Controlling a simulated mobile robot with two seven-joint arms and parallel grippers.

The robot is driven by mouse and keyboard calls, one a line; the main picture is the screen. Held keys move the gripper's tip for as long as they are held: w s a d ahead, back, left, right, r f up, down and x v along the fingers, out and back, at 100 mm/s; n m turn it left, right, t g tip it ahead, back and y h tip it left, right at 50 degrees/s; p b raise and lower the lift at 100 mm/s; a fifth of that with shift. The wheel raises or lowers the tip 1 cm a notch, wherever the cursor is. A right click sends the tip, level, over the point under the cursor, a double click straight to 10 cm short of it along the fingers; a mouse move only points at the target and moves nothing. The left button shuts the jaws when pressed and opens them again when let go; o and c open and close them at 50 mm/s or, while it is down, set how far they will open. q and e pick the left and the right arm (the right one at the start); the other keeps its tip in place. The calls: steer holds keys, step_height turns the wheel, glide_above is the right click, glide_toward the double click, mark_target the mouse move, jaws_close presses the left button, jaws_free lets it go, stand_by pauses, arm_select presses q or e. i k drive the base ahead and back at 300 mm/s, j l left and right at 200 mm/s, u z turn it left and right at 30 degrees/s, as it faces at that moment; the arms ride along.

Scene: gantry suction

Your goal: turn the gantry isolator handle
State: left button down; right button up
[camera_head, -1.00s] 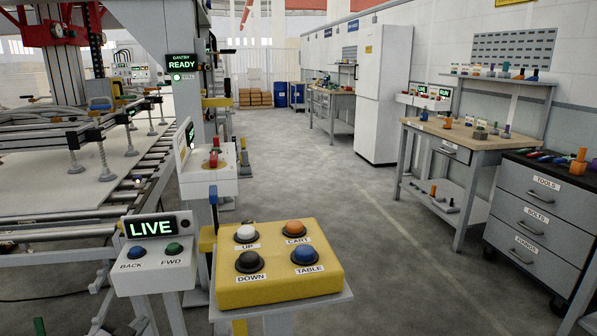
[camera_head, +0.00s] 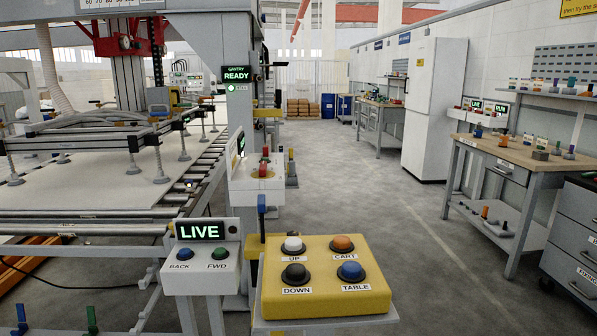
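A red handle (camera_head: 264,163) stands on a yellow round plate on the front of a white box (camera_head: 254,186), mounted on the grey gantry post at the middle of the view. It looks like the isolator handle and appears roughly upright. Neither of my grippers shows in the head view.
In front stands a yellow button box (camera_head: 325,303) with UP, DOWN, CART and TABLE buttons. Left of it is a white box (camera_head: 201,277) with a LIVE display. A roller conveyor (camera_head: 196,180) lies left. The floor aisle (camera_head: 350,180) is clear; a workbench (camera_head: 520,155) stands right.

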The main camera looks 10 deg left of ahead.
mark_target(262, 169)
steer(key=k+u, duration=0.1)
steer(key=k, duration=0.5)
steer(key=k+j+u, duration=0.1)
steer(key=k, duration=0.55)
steer(key=i+u, duration=0.1)
steer(key=u, duration=0.95)
steer(key=i+l, duration=0.15)
steer(key=l, duration=0.25)
steer(key=i+l, duration=0.1)
steer(key=l, duration=0.25)
steer(key=i+l, duration=0.15)
steer(key=l, duration=0.25)
steer(key=i+l, duration=0.15)
steer(key=l, duration=0.2)
steer(key=i+l, duration=0.1)
steer(key=l, duration=0.3)
steer(key=i+l, duration=0.15)
steer(key=l, duration=0.2)
steer(key=i+l, duration=0.15)
steer(key=l, duration=0.25)
steer(key=i+l, duration=0.1)
steer(key=l, duration=0.3)
